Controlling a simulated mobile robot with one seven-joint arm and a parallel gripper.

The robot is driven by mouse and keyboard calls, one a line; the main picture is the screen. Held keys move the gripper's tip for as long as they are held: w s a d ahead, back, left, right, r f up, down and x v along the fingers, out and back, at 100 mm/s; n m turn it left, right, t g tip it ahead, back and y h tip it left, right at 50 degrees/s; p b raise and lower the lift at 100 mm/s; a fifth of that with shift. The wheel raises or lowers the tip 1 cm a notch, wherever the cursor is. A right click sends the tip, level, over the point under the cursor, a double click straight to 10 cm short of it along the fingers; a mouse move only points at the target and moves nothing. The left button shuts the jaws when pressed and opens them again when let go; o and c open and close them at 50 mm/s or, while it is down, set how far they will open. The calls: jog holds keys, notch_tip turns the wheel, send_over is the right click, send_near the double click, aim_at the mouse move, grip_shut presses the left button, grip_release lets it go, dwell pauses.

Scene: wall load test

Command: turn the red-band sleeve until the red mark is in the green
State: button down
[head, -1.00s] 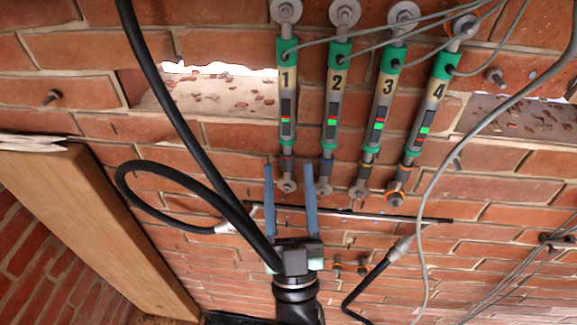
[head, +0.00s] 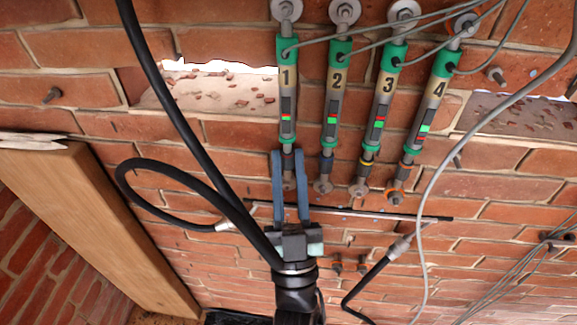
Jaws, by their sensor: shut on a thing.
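Jack 1 (head: 286,92), a grey and green tube, hangs at the left of several numbered jacks on the brick wall. Its gauge window (head: 286,114) shows small red and green patches close together; their exact overlap is too small to tell. The sleeve (head: 288,161) at its lower end is dark, with a faint reddish band, partly hidden by my fingers. My gripper (head: 288,154) comes from below, its two blue fingers on either side of this sleeve and shut on it.
Jack 2 (head: 332,110) stands close to the right, then jack 3 (head: 380,110) and jack 4 (head: 424,105). A thin dark rod (head: 400,216) runs across below. Black hose (head: 160,90) and grey cables (head: 418,240) hang in front. A timber beam (head: 90,220) is at left.

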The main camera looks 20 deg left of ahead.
jog(key=shift+f+h+b, duration=0.15)
jog(key=shift+h+b, duration=0.2)
jog(key=shift+h, duration=0.05)
jog(key=shift+s+m+t+h+b, duration=0.1)
jog(key=shift+m+t+h+b, duration=0.3)
jog(key=shift+m, duration=0.1)
jog(key=m+t+h+b, duration=0.1)
jog(key=h, duration=0.2)
jog(key=shift+a+h, duration=0.1)
jog(key=shift+h, duration=0.2)
jog(key=m+h, duration=0.1)
jog(key=t+h, duration=0.1)
jog(key=h, duration=0.1)
jog(key=shift+a+r+m, duration=0.15)
jog(key=shift+r+m, duration=0.05)
jog(key=shift+m, duration=0.2)
jog(key=shift+m+h, duration=0.4)
jog(key=shift+h, duration=0.6)
jog(key=shift+f, duration=0.1)
jog(key=c, duration=0.7)
grip_release()
jog(key=shift+c, duration=0.2)
